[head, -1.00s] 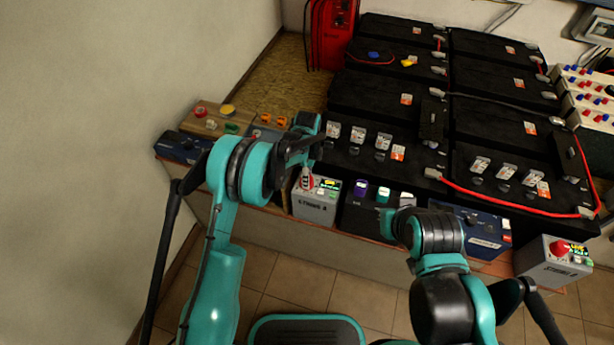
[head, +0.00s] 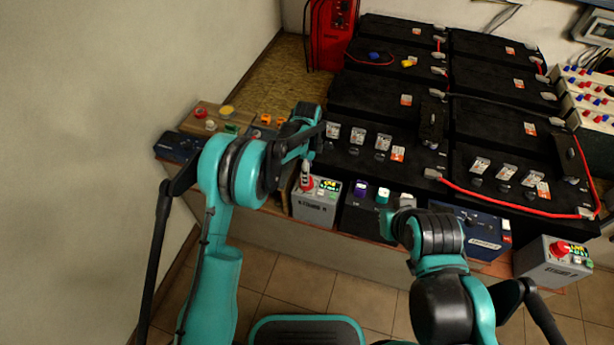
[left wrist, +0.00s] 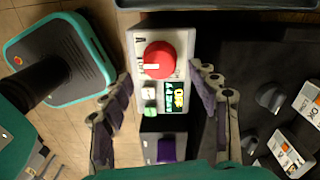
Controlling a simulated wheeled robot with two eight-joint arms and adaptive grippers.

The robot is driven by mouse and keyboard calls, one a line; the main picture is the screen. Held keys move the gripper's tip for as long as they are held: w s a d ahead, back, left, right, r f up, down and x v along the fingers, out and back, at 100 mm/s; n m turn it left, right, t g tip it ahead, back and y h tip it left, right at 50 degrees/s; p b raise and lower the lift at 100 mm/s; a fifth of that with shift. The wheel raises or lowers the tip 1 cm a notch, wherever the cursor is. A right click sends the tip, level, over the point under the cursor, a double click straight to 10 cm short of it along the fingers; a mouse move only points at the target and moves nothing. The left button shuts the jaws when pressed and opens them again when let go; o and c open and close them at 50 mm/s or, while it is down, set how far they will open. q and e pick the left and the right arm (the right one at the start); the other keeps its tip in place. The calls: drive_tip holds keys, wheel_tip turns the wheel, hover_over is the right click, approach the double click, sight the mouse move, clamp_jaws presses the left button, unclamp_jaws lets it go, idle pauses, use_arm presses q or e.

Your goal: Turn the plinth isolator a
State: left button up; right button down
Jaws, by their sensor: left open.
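The isolator box (head: 315,207), a grey box lettered on its front as a string, stands at the front of the battery plinth. On top are a red rotary knob (left wrist: 160,60), a lit display (left wrist: 176,98) and small white and green buttons. The knob also shows in the head view (head: 306,184); its white mark points left in the left wrist view. My left gripper (left wrist: 161,76) is open, its fingers on either side of the knob, with visible gaps and no contact seen. My right arm reaches in at lower right; its fingers are hidden.
A similar box with a red knob (head: 559,249) stands at the far right. A black unit with a purple knob (left wrist: 166,150) adjoins the isolator box. Black batteries (head: 372,97) with terminals and a red cable fill the area behind. Tiled floor is clear in front.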

use_arm(q)
wheel_tip(320, 180, up, 8)
drive_tip(key=shift+r, duration=0.15)
drive_tip(key=shift+w, duration=0.1)
idle(0.4)
drive_tip(key=s+a+r+n+t, duration=0.4)
drive_tip(key=s+a+r+n, duration=0.65)
drive_tip(key=r, duration=0.45)
drive_tip(key=s+a+f+n+t, duration=0.1)
drive_tip(key=s+a+n, duration=0.2)
drive_tip(key=s, duration=0.6)
drive_tip(key=s+a+f+n+t, duration=0.1)
drive_tip(key=s+a+n, duration=0.3)
drive_tip(key=s, duration=0.5)
drive_tip(key=shift+a+f+n+t, duration=0.2)
drive_tip(key=shift+n+t, duration=0.6)
drive_tip(key=shift+n, duration=0.25)
